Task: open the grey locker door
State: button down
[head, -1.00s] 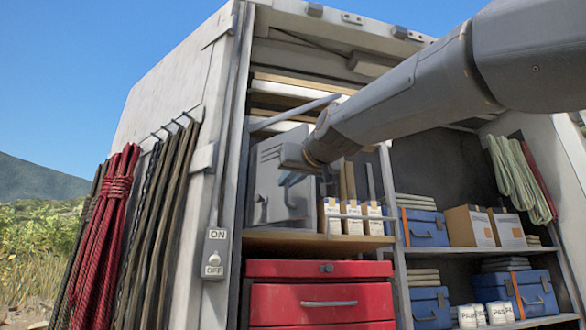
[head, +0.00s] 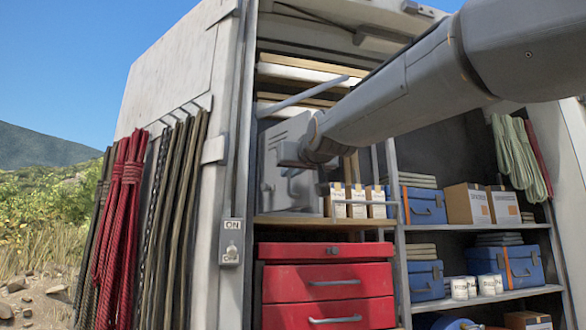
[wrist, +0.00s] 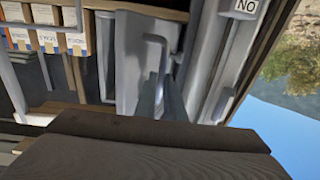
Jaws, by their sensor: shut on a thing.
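The grey locker door (head: 272,152) is on a box on the shelf above the red drawers, in the middle of the head view. It also shows in the wrist view (wrist: 130,65). A grey bar handle (wrist: 158,45) stands out from the door there. My gripper (head: 290,185) is in front of the door, and my wrist covers part of it. In the wrist view my gripper's fingers (wrist: 161,97) are close together at the handle and shut on it. I see no clear gap at the door's edge; whether it is ajar I cannot tell.
Red drawers (head: 327,280) stand below. Small labelled cartons (head: 357,202) are just right of the locker. A cabinet post (head: 236,130) with an ON/OFF switch (head: 231,243) stands to the left.

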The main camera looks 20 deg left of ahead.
jog(key=shift+w+a+f, duration=0.15)
jog(key=shift+w+f, duration=0.05)
jog(key=shift+f, duration=0.45)
jog(key=c, duration=2.1)
grip_release()
jog(key=shift+o, duration=1.3)
jog(key=shift+w+a, duration=0.1)
jog(key=shift+w, duration=0.05)
jog(key=shift+r, duration=0.3)
jog(key=shift+s+d, duration=0.2)
jog(key=b+v, duration=0.3)
jog(key=v, duration=0.4)
jog(key=shift+s+d+b, duration=0.2)
jog(key=shift+s+b, duration=0.1)
jog(key=shift+b, duration=0.1)
